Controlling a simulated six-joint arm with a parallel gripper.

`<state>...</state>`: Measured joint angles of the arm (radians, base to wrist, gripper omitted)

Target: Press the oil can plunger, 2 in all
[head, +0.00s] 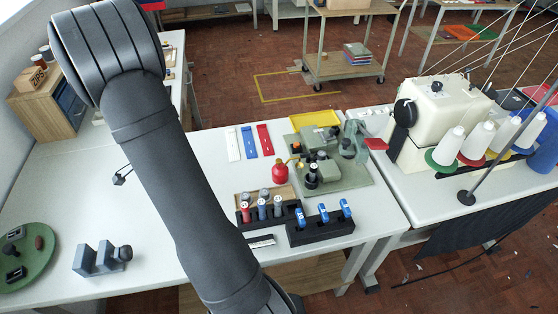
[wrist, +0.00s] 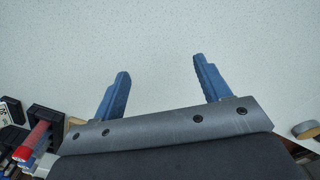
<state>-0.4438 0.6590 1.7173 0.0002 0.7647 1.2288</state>
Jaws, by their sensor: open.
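A small red can (head: 279,172), which looks like the oil can, stands upright on the white table beside the green machine base. Its plunger is too small to make out clearly. My gripper (wrist: 163,72) shows in the wrist view with its two blue fingers wide apart and nothing between them. Bare white tabletop lies beyond the fingers. In the head view my arm crosses the table and the gripper is out of sight. The red can cannot be made out in the wrist view.
In front are a black rack with blue-handled tools (head: 322,232) and a holder with several spools (head: 262,212). A grey block fixture (head: 100,258) and green round tray (head: 27,255) sit left.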

